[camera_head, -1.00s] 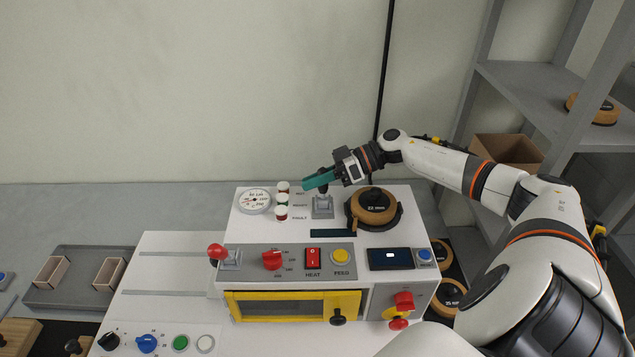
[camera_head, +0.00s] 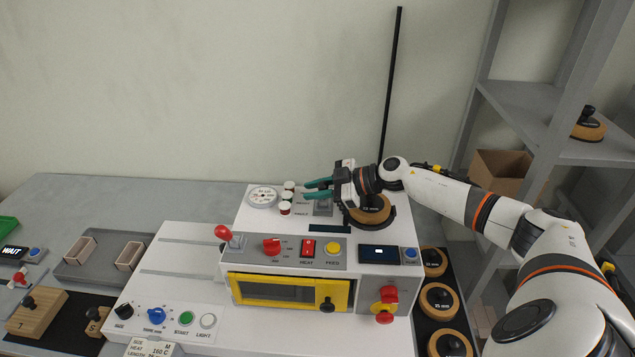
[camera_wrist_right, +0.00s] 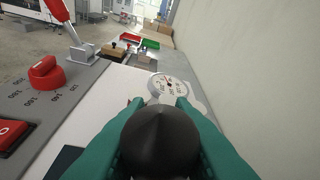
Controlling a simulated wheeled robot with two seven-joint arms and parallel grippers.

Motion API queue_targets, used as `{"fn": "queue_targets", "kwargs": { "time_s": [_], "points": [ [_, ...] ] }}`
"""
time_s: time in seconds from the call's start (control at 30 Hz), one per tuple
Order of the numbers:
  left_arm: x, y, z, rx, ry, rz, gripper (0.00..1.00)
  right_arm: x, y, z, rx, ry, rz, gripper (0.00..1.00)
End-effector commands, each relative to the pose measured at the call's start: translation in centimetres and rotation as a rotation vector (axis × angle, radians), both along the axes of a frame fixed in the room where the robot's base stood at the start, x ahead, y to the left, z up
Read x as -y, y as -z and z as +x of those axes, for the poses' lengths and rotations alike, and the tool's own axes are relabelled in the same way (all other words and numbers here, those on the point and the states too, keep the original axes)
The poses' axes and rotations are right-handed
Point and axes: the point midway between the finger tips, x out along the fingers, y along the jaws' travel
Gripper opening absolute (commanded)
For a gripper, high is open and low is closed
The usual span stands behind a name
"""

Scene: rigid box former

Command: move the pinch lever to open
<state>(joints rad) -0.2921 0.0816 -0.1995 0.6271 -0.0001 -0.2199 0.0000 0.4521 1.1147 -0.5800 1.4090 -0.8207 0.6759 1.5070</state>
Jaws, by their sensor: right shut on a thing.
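The pinch lever, as I take it, stands on a grey base (camera_head: 323,210) on top of the white box-forming machine (camera_head: 258,212). Its black round knob (camera_wrist_right: 160,142) fills the lower middle of the right wrist view. My right gripper (camera_head: 307,189) reaches in from the right above that base. Its green fingers lie on both sides of the knob, shut on it. In the head view the gripper hides the knob and most of the stem, so the lever's exact tilt cannot be told. My left gripper is not in view.
A red-knobbed lever (camera_head: 225,234) and a front panel with red knob (camera_head: 271,246) lie nearer. A grey shelf (camera_head: 535,115) stands right.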

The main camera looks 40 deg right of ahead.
Motion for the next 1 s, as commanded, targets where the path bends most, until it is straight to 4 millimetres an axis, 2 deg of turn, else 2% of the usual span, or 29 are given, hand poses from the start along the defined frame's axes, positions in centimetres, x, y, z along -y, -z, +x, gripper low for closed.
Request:
{"fn": "queue_targets", "kwargs": {
  "time_s": [0.13,0.4,0.87,0.9,1.0],
  "points": [
    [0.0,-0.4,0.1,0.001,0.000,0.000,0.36,-0.2,0.1,-0.3,0.061,0.002,-0.052,0.00],
    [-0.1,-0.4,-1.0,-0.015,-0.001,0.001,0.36,-0.4,0.3,-0.6,0.121,0.003,-0.102,0.00],
    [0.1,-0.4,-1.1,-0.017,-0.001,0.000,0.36,-0.5,0.4,-0.7,0.131,-0.001,-0.113,0.00],
    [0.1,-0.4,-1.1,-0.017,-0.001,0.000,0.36,-0.5,0.5,-0.7,0.131,-0.001,-0.113,0.23],
    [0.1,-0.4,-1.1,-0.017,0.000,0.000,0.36,-0.5,0.4,-0.7,0.130,0.000,-0.112,0.40]
  ]
}}
